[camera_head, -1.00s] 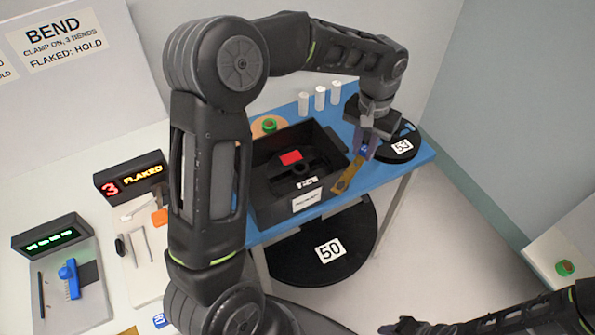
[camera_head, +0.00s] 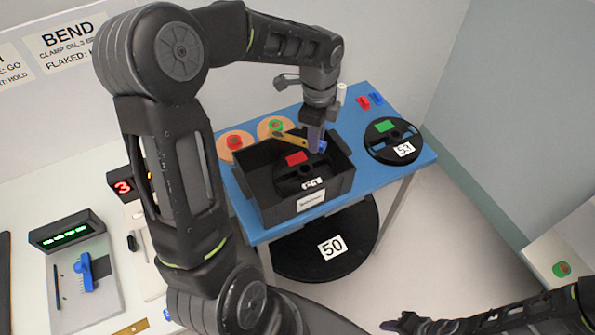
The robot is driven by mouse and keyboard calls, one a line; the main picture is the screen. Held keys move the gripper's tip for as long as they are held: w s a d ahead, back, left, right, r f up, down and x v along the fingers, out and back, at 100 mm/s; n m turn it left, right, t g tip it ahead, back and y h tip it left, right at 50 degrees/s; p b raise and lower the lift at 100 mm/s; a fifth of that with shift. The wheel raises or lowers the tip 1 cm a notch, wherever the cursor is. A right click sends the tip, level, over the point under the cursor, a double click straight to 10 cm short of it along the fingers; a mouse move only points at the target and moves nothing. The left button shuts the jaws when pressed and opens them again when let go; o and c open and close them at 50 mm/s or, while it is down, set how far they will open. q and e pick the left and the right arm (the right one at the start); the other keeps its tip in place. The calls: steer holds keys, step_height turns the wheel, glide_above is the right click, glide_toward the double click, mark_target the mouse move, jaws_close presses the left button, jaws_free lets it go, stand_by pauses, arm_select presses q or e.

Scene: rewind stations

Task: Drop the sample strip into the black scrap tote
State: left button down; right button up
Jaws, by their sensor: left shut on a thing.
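The sample strip (camera_head: 287,138) is a thin brown-gold strip with a hole near its free end. My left gripper (camera_head: 317,142) is shut on its other end, beside a small blue piece (camera_head: 322,147). The strip points left, above the back part of the black scrap tote (camera_head: 340,184). Whether it touches the tote's rim cannot be told. The tote is open-topped, with a white label on its front. A black reel with a red patch (camera_head: 297,158) lies inside. My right gripper (camera_head: 402,324) is low at the bottom right, dark and hard to read.
The tote stands on a blue table (camera_head: 400,171). A black reel marked 53 (camera_head: 382,152) lies to its right; orange discs (camera_head: 236,142) lie behind left. A reel marked 50 (camera_head: 290,262) is below the table. A white bench with displays is left.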

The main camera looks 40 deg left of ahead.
arm_select(q)
steer(key=s+a+m, duration=0.1)
steer(key=m, duration=0.1)
steer(key=s+a+r+m+p, duration=0.1)
steer(key=a+m, duration=0.1)
steer(key=m, duration=0.1)
steer(key=s+a+m, duration=0.1)
steer(key=s+m, duration=0.1)
steer(key=m, duration=0.1)
steer(key=shift+a+r, duration=0.15)
steer(key=shift+r, duration=0.15)
step_height(320, 180, down, 6)
steer(key=b, duration=0.4)
steer(key=shift+b, duration=0.35)
steer(key=c, duration=1.2)
jaws_free()
